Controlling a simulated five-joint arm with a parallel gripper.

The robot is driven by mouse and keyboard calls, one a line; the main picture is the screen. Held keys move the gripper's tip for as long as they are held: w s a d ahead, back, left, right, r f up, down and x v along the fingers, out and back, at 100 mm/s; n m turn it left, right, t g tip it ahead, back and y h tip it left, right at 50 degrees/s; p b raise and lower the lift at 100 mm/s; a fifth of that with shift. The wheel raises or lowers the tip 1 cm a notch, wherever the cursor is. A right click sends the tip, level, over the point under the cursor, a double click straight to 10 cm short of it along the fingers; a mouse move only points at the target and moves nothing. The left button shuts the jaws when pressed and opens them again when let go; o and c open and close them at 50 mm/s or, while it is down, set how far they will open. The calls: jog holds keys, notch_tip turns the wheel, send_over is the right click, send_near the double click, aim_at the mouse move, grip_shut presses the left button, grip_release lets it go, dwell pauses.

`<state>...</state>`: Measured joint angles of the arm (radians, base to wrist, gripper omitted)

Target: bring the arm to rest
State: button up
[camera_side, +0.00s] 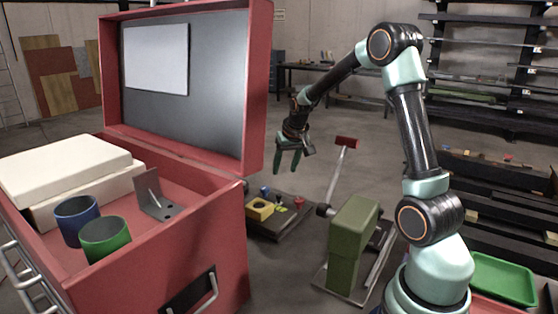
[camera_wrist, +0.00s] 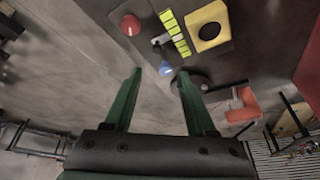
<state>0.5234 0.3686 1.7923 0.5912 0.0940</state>
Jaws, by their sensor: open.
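My gripper (camera_side: 288,158) hangs from the raised arm in the side view, to the right of the red chest and above the low dark board. Its two green fingers are apart with nothing between them. In the wrist view my gripper (camera_wrist: 158,85) also shows open and empty, its fingers spread over the floor and the edge of the dark board. The fingertips look clear of everything in the side view.
The open red chest (camera_side: 215,255) holds a blue cup (camera_side: 76,220), a green cup (camera_side: 105,239), pale blocks (camera_side: 65,165) and a grey bracket (camera_side: 155,195). The dark board (camera_side: 282,222) carries a yellow block (camera_side: 260,209). A green box (camera_side: 349,248) stands near my base.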

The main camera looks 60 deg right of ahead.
jog(key=s+a+r, duration=0.9)
jog(key=a+r, duration=0.2)
jog(key=a, duration=0.1)
jog(key=s+a+n+t+y, duration=0.1)
jog(key=s+a+n, duration=0.2)
jog(key=a, duration=0.3)
jog(key=s+a+f+n+y, duration=0.1)
jog(key=s+a+n, duration=0.2)
jog(key=a, duration=0.4)
jog(key=shift+n+t, duration=0.4)
jog(key=shift+n, duration=0.1)
